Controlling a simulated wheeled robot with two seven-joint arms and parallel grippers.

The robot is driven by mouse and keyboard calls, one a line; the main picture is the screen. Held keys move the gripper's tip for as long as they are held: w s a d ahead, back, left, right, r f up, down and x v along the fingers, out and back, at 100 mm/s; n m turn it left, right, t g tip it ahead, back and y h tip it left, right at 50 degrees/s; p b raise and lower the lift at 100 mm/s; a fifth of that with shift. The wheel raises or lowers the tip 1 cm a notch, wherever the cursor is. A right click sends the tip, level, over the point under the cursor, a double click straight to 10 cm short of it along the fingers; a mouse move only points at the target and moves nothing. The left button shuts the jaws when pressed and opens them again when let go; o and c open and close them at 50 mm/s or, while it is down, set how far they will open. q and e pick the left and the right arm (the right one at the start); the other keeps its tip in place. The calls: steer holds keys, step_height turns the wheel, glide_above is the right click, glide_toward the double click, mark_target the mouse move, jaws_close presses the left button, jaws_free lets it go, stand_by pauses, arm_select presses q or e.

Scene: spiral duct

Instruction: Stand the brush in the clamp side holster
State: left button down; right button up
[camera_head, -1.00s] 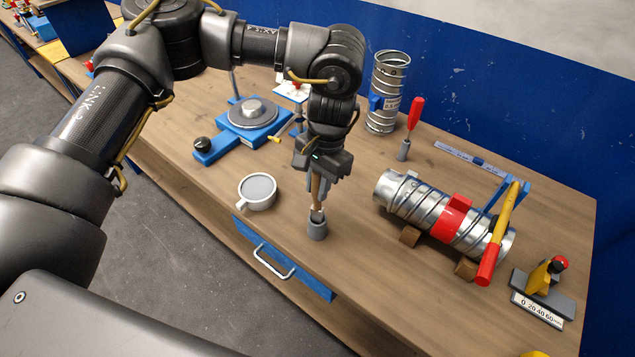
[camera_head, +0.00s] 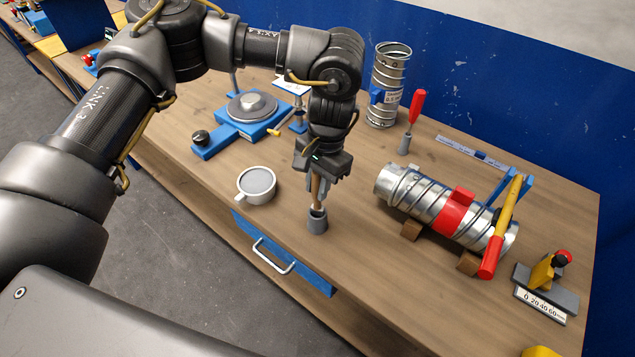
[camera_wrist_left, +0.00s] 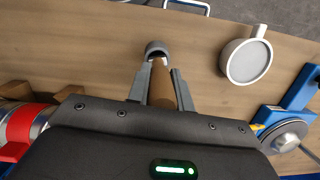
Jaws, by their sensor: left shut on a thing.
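My left gripper (camera_head: 318,180) is shut on the wooden handle of the brush (camera_head: 316,190), which is upright. A metal spiral duct (camera_head: 410,195) with a red clamp (camera_head: 454,209) lies to the right. My right gripper is not in view.
A white round cup (camera_head: 257,185) stands left of the holster. A blue turntable device (camera_head: 251,107) is behind it. An upright duct (camera_head: 388,85) and a red-handled tool (camera_head: 416,107) in a grey holder stand at the back. A gauge block (camera_head: 546,287) sits front right.

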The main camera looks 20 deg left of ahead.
arm_select(q)
steer(key=shift+f+b, duration=0.45)
steer(key=shift+f, duration=0.45)
steer(key=c, duration=1.2)
jaws_free()
steer(key=shift+o, duration=0.2)
steer(key=shift+w+r, duration=0.15)
steer(key=shift+r, duration=0.35)
step_height(320, 180, up, 10)
steer(key=w+b, duration=0.1)
steer(key=b, duration=0.1)
steer(key=shift+w+d+f, duration=0.15)
steer(key=shift+d, duration=0.3)
